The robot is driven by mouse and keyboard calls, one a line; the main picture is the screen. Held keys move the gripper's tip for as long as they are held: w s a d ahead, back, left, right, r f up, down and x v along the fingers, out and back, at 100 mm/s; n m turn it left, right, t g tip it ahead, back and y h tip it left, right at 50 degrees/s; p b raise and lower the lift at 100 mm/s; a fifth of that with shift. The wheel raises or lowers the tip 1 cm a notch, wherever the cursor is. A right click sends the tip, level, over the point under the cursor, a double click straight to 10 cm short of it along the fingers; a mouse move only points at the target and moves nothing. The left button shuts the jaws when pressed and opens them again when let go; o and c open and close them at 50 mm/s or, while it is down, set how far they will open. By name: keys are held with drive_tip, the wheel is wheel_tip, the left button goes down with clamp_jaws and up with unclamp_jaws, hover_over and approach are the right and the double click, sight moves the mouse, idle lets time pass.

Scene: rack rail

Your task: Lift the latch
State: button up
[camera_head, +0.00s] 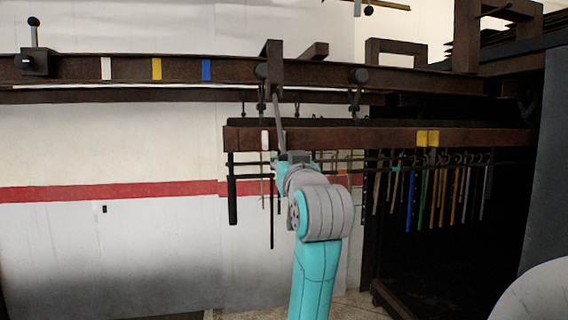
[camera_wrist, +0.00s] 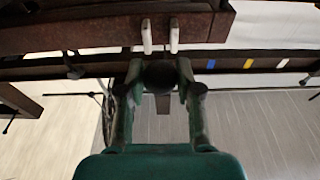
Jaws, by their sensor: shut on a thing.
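The latch shows as a thin grey bar (camera_head: 279,112) that slants down from the upper rail to my gripper. My gripper (camera_head: 283,157) is at its lower end, just in front of the hanging beam (camera_head: 350,138). In the wrist view my gripper (camera_wrist: 160,86) has its two fingers on either side of a dark round knob (camera_wrist: 160,73), which I take for the latch's end. The fingers are shut on it. A short dark bar shows below the knob. My wrist hides part of the contact in the head view.
The upper rail (camera_head: 130,68) carries white, yellow and blue marks and a black-knobbed lever (camera_head: 34,42) at the left. Several coloured tools (camera_head: 442,190) hang below the beam at the right. A dark cabinet side (camera_head: 545,160) stands far right. Open room lies left of my arm.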

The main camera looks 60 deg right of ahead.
drive_tip(key=shift+s+a+r, duration=0.5)
drive_tip(key=shift+a+r, duration=0.1)
drive_tip(key=shift+r, duration=0.15)
drive_tip(key=shift+s+a+r, duration=0.5)
drive_tip(key=shift+a+r, duration=0.05)
drive_tip(key=shift+r, duration=0.2)
drive_tip(key=shift+s+a+r, duration=0.25)
drive_tip(key=shift+a+r, duration=0.05)
drive_tip(key=shift+r, duration=0.3)
drive_tip(key=shift+s+a+r, duration=0.25)
drive_tip(key=shift+a+r, duration=0.05)
drive_tip(key=shift+r, duration=0.35)
drive_tip(key=shift+s+a+r, duration=0.25)
drive_tip(key=shift+a+r, duration=0.05)
drive_tip(key=shift+r, duration=0.3)
drive_tip(key=o, duration=1)
